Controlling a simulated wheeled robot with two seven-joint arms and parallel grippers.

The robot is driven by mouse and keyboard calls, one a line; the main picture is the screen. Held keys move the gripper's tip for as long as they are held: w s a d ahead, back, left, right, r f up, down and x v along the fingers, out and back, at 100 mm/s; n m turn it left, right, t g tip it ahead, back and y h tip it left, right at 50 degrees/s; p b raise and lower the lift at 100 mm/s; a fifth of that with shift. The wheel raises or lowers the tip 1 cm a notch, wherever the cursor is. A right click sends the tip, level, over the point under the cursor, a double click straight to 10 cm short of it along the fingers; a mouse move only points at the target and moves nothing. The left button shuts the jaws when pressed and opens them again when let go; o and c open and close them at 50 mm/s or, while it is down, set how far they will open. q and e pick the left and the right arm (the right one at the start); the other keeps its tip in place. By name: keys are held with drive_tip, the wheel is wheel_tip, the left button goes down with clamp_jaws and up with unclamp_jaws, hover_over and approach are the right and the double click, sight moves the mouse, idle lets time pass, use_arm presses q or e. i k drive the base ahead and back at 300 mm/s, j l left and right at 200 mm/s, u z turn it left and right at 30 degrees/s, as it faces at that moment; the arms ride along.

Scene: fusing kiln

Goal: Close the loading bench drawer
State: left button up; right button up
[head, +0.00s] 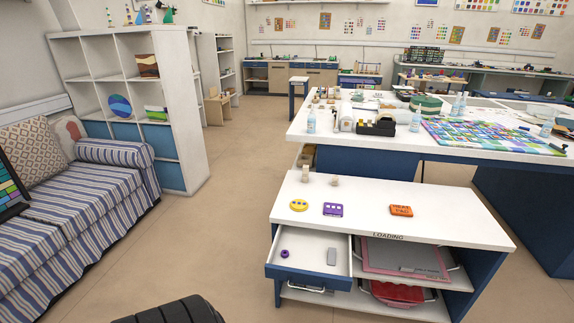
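The loading bench (456,223) is a white-topped bench with blue sides and the word LOADING on its front edge, at the lower right of the head view. Its drawer (308,277), with a blue front and a white inside, is pulled out at the bench's left end. A handle shows faintly below the drawer front. Neither of my grippers is in view.
Yellow (299,205), purple (333,209) and orange (401,210) pieces lie on the bench top. Pink (405,258) and red (398,293) trays sit on open shelves right of the drawer. A striped sofa (70,205) stands left. Floor (215,235) between sofa and bench is clear.

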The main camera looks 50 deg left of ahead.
sight(306, 264)
drive_tip(key=u, duration=1.5)
